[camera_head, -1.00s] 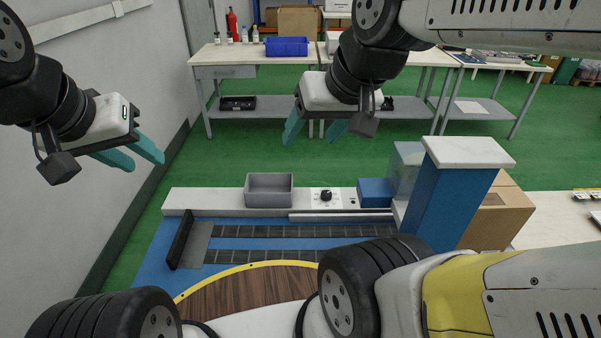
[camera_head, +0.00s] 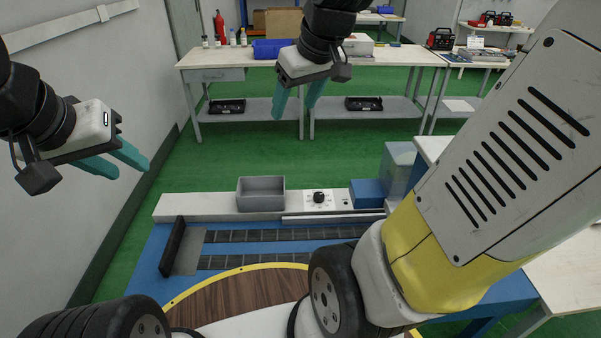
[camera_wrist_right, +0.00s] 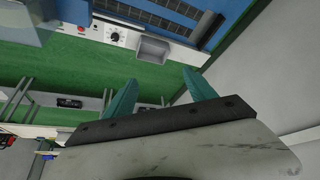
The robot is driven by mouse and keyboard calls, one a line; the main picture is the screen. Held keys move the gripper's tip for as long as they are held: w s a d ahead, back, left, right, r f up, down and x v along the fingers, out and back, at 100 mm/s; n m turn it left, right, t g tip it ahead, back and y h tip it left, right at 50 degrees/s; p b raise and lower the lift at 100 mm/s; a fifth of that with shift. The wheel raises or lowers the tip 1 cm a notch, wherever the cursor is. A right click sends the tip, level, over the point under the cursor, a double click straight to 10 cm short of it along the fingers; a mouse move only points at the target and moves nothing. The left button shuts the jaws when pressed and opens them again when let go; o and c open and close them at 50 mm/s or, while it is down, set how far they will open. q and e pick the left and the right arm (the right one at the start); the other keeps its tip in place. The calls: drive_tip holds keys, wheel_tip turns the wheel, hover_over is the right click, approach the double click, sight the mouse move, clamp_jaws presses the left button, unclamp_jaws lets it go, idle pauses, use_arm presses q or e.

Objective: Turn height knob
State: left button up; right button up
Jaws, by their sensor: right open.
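The height knob (camera_head: 319,197) is a small black round knob on a white panel (camera_head: 313,206) set in the pale ledge behind the blue conveyor unit. In the right wrist view the knob (camera_wrist_right: 116,37) shows near the top, on the panel beside the grey bin. My right gripper (camera_head: 297,108) is open and empty, raised in the air above and apart from the knob; its teal fingers (camera_wrist_right: 160,103) show in the right wrist view. My left gripper (camera_head: 132,168) hangs empty at the far left by the wall, its teal fingers apart.
A grey bin (camera_head: 261,194) stands just left of the panel, and a blue box (camera_head: 368,194) just right of it. A grey box (camera_head: 399,164) stands farther right. A workbench (camera_head: 217,60) is behind, across open green floor (camera_head: 258,160).

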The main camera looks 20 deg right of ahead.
drive_tip(key=w+d+f+n+g, duration=0.1)
drive_tip(key=w+d+f+n, duration=0.1)
drive_tip(key=w, duration=0.4)
drive_tip(key=w+d+f+n, duration=0.2)
drive_tip(key=w+f, duration=0.1)
drive_tip(key=w, duration=0.3)
drive_tip(key=n+g+h, duration=0.2)
drive_tip(key=n+g, duration=0.2)
drive_tip(key=n, duration=0.7)
hover_over(318, 195)
wheel_tip(318, 195, down, 42)
drive_tip(key=shift+r, duration=0.2)
wheel_tip(318, 195, down, 8)
drive_tip(key=shift+r, duration=0.1)
drive_tip(key=c, duration=1.4)
